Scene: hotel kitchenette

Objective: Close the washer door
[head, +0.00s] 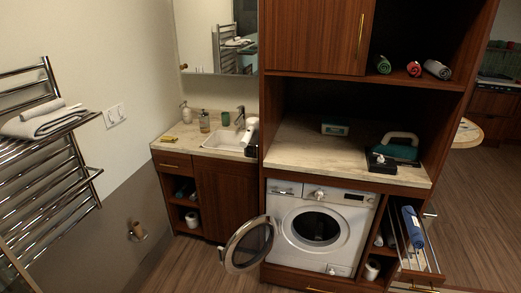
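The white washer (285,222) stands under the counter in the tall wooden cabinet. Its round door (232,250), with a silver rim and dark glass, is swung wide open. The door is hinged on the left of the opening and juts out to the left and toward me. The dark drum opening (315,227) is uncovered, and I see nothing clearly inside it. My gripper is not in view, so its place relative to the door is not shown.
To the right of the washer, a pulled-out rack (416,262) holds a blue rolled item (413,228). A sink counter (180,142) stands at the back left. A chrome towel rail (45,165) is on the left wall. Floor shows left of the open door.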

